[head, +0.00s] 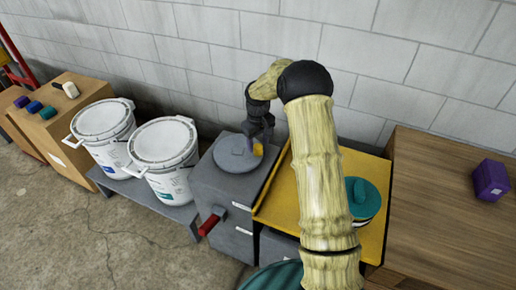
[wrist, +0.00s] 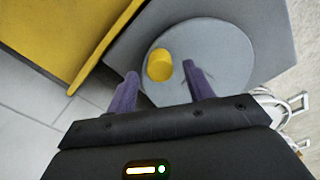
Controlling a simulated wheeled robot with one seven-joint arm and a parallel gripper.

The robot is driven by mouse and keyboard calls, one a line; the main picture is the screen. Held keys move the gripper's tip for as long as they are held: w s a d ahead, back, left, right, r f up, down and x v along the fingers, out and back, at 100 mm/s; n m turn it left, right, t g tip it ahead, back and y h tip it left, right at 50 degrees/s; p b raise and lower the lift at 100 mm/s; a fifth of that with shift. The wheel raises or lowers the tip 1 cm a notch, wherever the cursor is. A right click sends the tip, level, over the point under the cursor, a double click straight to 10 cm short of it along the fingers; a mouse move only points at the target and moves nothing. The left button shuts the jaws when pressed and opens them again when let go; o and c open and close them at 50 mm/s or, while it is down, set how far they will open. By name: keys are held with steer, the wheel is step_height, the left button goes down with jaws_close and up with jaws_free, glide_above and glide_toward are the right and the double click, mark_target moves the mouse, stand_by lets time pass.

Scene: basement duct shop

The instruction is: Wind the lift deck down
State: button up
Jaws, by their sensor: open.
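A grey round disc (head: 238,153) with an upright yellow knob (head: 258,149) near its rim lies on top of a grey cabinet. In the wrist view the yellow knob (wrist: 160,65) stands on the grey disc (wrist: 215,62). My gripper (head: 262,136) is above the disc, pointing down. Its two purple fingers (wrist: 163,84) are open, with the knob between and just beyond their tips; I cannot tell if they touch it. The yellow deck (head: 282,192), probably the lift deck, is right of the cabinet, partly hidden by my arm. It also shows in the wrist view (wrist: 65,35).
A red handle (head: 209,224) sticks out of the cabinet front. A teal lidded pot (head: 363,198) stands on the yellow deck. Two white buckets (head: 164,143) stand on a low grey shelf at left. A wooden bench with a purple block (head: 490,179) is at right.

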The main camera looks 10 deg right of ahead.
mark_target(259, 146)
steer(key=shift+f, duration=1.6)
jaws_close()
steer(key=shift+w+d+r, duration=0.1)
steer(key=shift+d, duration=0.05)
